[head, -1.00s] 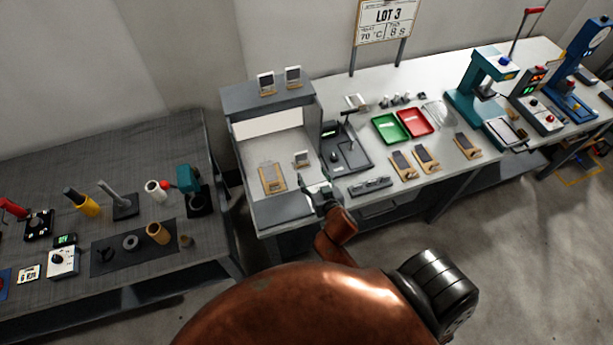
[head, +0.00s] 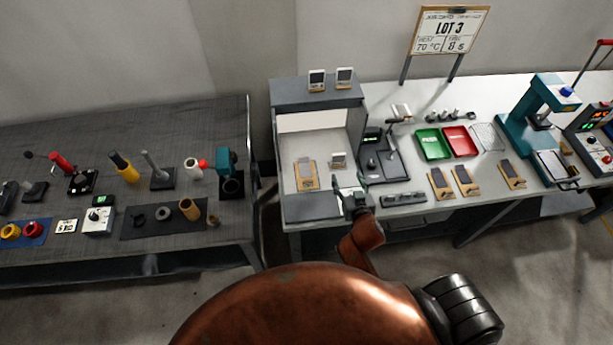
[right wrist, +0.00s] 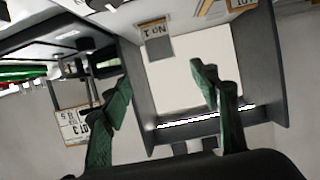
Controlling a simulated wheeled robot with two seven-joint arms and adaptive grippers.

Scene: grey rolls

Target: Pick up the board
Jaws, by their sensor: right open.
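A tan board with a grey plate on it (head: 305,177) lies on the floor of the open-fronted grey booth. Similar tan boards with dark plates (head: 441,182) lie along the bench to the right, so I cannot tell which board is meant. My right gripper (head: 352,190) is at the booth's front right corner, right of the board in the booth and apart from it. In the right wrist view its green fingers (right wrist: 160,90) are spread, with nothing held between them. My left gripper is not in view.
A black device with a lever (head: 383,155) stands just right of the booth. Green (head: 433,144) and red (head: 461,141) trays lie farther right. A grey table with tools (head: 60,250) is at left.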

